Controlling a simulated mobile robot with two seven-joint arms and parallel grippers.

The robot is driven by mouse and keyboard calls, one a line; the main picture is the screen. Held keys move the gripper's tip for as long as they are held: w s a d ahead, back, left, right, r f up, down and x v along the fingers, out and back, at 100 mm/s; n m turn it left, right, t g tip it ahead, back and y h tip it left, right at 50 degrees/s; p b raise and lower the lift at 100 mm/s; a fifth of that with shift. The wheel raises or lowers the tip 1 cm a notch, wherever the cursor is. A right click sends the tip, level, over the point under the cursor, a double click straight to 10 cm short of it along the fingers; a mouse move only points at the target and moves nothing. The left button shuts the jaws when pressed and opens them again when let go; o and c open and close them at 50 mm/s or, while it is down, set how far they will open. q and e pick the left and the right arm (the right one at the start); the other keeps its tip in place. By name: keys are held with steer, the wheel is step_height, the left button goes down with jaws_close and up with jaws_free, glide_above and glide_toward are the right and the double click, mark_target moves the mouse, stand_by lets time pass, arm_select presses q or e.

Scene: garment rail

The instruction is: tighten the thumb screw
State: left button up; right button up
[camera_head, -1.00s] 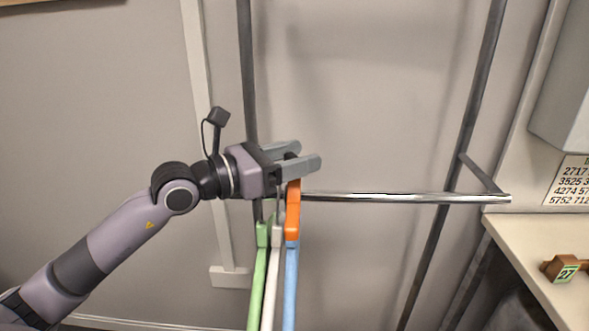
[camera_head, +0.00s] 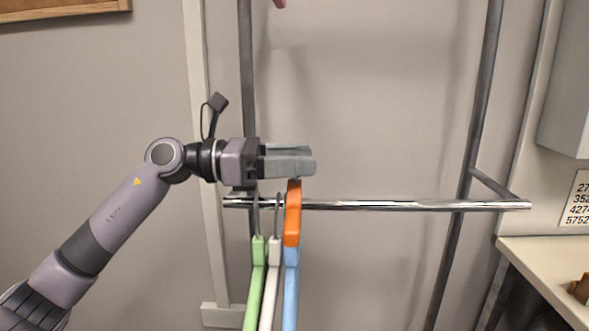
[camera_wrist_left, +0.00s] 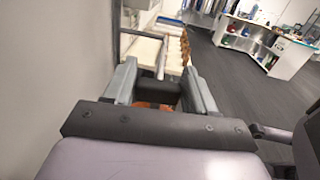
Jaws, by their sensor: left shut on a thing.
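My left gripper (camera_head: 313,160) is level, just above the chrome rail, with its grey fingers over the top of an orange rail piece (camera_head: 292,213). In the left wrist view, a dark block (camera_wrist_left: 170,84), apparently the thumb screw head, sits between the fingers. The gripper is shut on it. The orange piece shows just below it there (camera_wrist_left: 150,105). In the head view the fingers hide the thumb screw. My right gripper is not in view.
The chrome rail (camera_head: 390,205) runs right, bare, to a bracket on a grey upright (camera_head: 473,130). Green (camera_head: 257,280), white (camera_head: 271,285) and blue (camera_head: 290,280) hangers hang close together below the gripper. A counter (camera_head: 545,255) stands at right.

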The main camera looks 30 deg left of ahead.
arm_select(q)
steer(key=shift+m+g+h, duration=0.5)
steer(key=shift+m+g, duration=0.1)
steer(key=shift+g, duration=0.2)
steer(key=o, duration=1)
steer(key=shift+c, duration=0.2)
steer(key=shift+s+a+f+b, duration=0.1)
steer(key=shift+s+a+b, duration=0.05)
steer(key=shift+a+b, duration=0.15)
steer(key=b+v, duration=0.1)
steer(key=v, duration=0.4)
steer(key=shift+a, duration=0.1)
steer(key=shift+s+a, duration=0.3)
steer(key=shift+a, duration=0.3)
